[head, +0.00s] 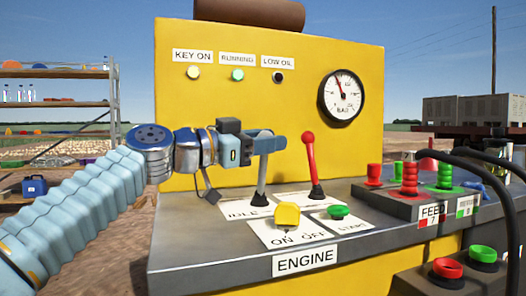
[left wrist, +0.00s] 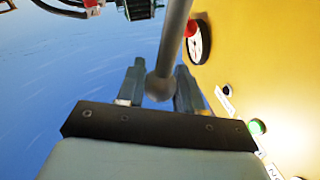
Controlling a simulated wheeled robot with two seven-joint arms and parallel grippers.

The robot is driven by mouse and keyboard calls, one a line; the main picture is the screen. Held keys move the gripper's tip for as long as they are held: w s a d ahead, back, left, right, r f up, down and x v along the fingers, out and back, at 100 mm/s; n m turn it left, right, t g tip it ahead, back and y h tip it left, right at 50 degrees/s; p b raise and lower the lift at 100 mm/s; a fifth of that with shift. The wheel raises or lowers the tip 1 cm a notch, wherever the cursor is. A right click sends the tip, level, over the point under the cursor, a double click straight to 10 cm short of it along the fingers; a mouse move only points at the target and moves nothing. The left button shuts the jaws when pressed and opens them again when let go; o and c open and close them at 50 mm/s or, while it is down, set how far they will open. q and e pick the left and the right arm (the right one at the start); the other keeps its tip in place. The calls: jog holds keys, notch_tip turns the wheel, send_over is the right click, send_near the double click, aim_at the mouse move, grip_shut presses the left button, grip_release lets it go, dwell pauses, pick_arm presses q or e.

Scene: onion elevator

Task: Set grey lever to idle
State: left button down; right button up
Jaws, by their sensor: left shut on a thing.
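The grey lever (head: 262,182) rises almost upright from its plate on the engine panel, beside the "IDLE" label (head: 238,212). My left gripper (head: 268,143) comes in from the left and is shut on the top of the lever, hiding its knob in the head view. In the left wrist view, the lever's shaft and round knob (left wrist: 159,87) lie between the two fingers of my left gripper (left wrist: 160,88). My right gripper is not in view.
A red lever (head: 310,160) stands close to the right of my left gripper. A yellow key switch (head: 287,216) and green start button (head: 338,212) sit in front. The yellow panel (head: 270,100) with gauge (head: 341,96) rises behind. Feed controls (head: 410,180) stand at right.

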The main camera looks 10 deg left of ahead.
pick_arm(q)
jog(key=shift+s+d+f, duration=0.15)
jog(key=shift+d+f, duration=0.1)
jog(key=shift+f, duration=0.05)
jog(key=c, duration=0.8)
grip_release()
jog(key=shift+o, duration=0.2)
jog(key=shift+r, duration=0.1)
jog(key=shift+s+a, duration=0.1)
jog(key=shift+a, duration=0.05)
jog(key=b+v, duration=0.2)
jog(key=v, duration=1.1)
jog(key=shift+s+a, duration=0.15)
jog(key=shift+a, duration=0.1)
